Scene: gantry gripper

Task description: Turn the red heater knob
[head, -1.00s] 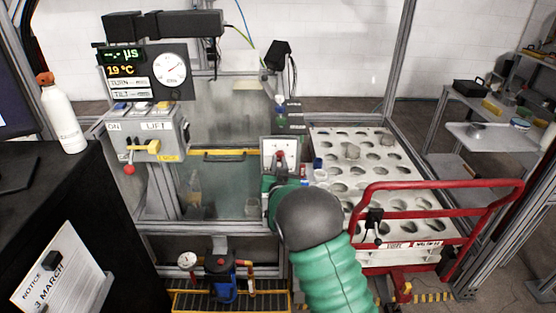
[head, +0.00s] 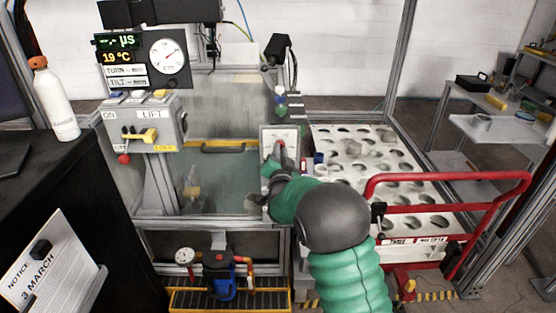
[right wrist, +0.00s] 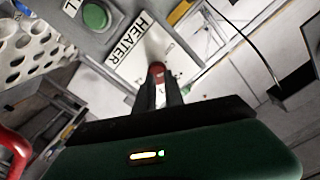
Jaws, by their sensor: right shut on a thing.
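The red heater knob (right wrist: 157,72) sits on a white plate marked HEATER (right wrist: 128,45) in the right wrist view. In the head view the plate (head: 291,135) stands upright at the middle of the rig, with the knob (head: 279,146) partly hidden by my arm. My right gripper (right wrist: 159,92) is shut on the knob, with its dark fingers on either side of it. In the head view my right gripper (head: 272,165) is at the plate, mostly covered by the green arm. My left gripper is not in view.
A green button (right wrist: 96,14) is beside the heater plate. A white rack with holes (head: 350,170) and a red cart handle (head: 450,180) stand on the right. A LIFT box with a yellow lever (head: 143,137) is on the left. A display (head: 115,58) reads 19 °C.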

